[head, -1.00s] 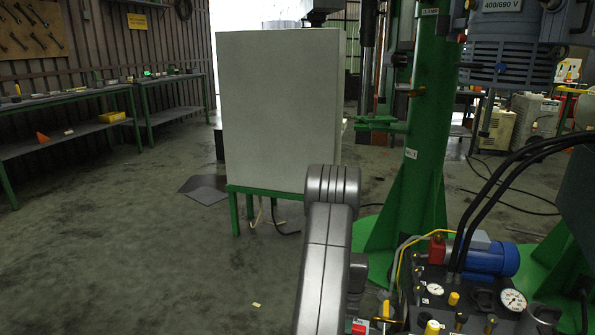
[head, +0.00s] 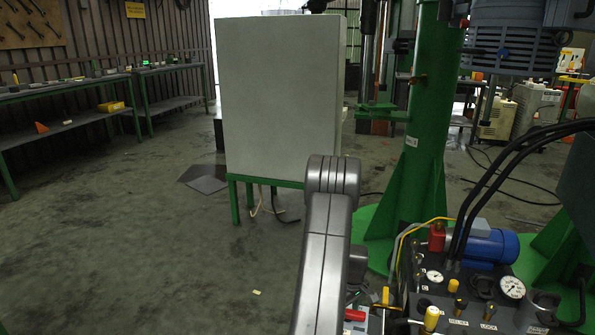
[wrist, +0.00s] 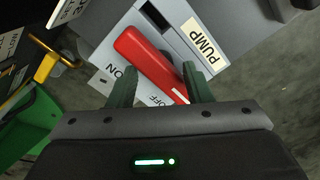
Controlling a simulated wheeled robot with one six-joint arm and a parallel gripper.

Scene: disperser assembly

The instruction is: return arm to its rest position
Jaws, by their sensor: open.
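My gripper (wrist: 158,88) shows in the wrist view with its two dark green fingers apart. A red lever handle (wrist: 150,62) lies beyond and partly between the fingers, on a grey panel (wrist: 130,25) marked PUMP, ON and OFF. I cannot tell whether a finger touches it. In the head view my grey arm rises in the lower middle, and my gripper is not visible there. A red handle (head: 354,315) shows beside the arm at the bottom edge.
A grey cabinet (head: 280,100) on a green stand is ahead. The green column (head: 425,130) and a console with gauges, yellow knobs and a blue motor (head: 492,246) stand to the right. Workbenches (head: 60,97) line the left wall.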

